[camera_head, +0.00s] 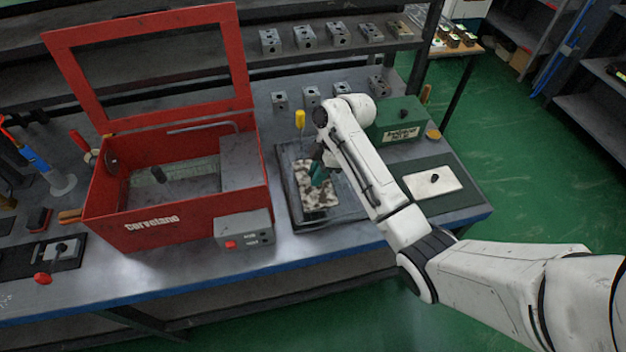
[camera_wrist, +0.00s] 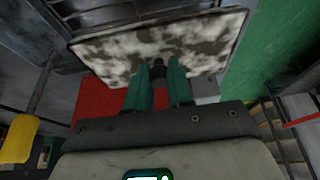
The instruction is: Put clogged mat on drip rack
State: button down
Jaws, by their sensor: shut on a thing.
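The clogged mat (camera_head: 318,202) is a thin rectangular plate, mottled brown and white, with a small dark knob. My gripper (camera_head: 319,172) is shut on that knob, with green fingers. In the wrist view the fingers (camera_wrist: 158,82) close around the knob and the mat (camera_wrist: 115,48) spreads out beyond them. In the head view the mat overlaps a dark tray-like rack (camera_head: 289,190) on the bench, which looks like the drip rack. The mat and my arm hide much of it. I cannot tell whether the mat touches the rack or hangs just above it.
A red open-lidded washer (camera_head: 165,238) stands left of the rack, with a grey control box (camera_head: 245,231) in front. A clean white mat (camera_head: 430,181) lies on a dark pad at right. A green case (camera_head: 398,124), a yellow-handled tool (camera_head: 300,119) and several grey blocks stand behind.

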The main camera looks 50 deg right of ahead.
jog(key=shift+w+f+b, duration=0.55)
jog(key=shift+f, duration=0.2)
jog(key=f+b, duration=0.3)
jog(key=shift+w+d+f, duration=0.1)
jog(key=shift+w+f, duration=0.05)
jog(key=shift+w, duration=0.1)
jog(key=shift+f, duration=0.2)
jog(key=c, duration=1)
grip_release()
jog(key=v, duration=1.2)
jog(key=shift+s+r, duration=0.1)
jog(key=shift+r, duration=0.05)
